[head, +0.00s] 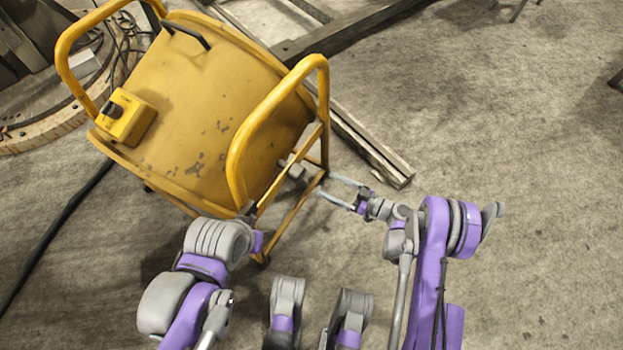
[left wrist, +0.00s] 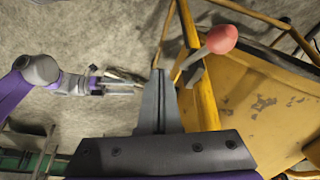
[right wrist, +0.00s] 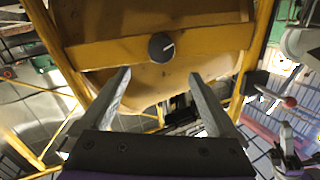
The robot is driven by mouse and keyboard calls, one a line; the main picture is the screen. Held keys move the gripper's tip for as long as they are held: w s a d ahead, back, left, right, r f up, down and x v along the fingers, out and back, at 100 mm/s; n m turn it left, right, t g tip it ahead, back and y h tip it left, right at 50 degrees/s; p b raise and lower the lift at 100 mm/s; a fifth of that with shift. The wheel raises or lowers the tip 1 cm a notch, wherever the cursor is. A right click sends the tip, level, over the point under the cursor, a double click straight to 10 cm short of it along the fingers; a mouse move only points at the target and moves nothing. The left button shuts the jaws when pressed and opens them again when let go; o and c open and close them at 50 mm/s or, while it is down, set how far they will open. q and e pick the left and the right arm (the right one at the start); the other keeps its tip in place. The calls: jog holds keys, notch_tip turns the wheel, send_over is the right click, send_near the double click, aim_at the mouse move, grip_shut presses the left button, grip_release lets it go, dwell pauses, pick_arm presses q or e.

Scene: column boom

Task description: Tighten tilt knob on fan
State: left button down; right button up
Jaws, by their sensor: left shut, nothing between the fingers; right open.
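The yellow drum fan (head: 200,105) stands tilted in its tubular frame at upper left of the head view. In the right wrist view a dark round knob (right wrist: 161,46) with a white mark sits on a yellow crossbar. My right gripper (head: 326,186) is open beside the frame's right side; the knob lies beyond and between its fingertips (right wrist: 160,73), apart from them. A red ball-ended lever (left wrist: 221,39) sits by the frame in the left wrist view. My left gripper (left wrist: 158,76) is shut and empty near that lever; in the head view its fingers are mostly hidden.
A yellow control box (head: 125,116) with a dark dial is on the fan's left side. A metal beam (head: 375,150) lies behind the right gripper. A dark cable (head: 55,235) runs along the floor at left. The floor at right is mostly clear.

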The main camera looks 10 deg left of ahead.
aim_at(302, 175)
jog(key=x, duration=0.3)
jog(key=b+x, duration=0.1)
jog(key=x, duration=0.3)
jog(key=f+b+x, duration=0.1)
jog(key=x, duration=0.2)
jog(key=shift+a, duration=0.3)
jog(key=c, duration=1.4)
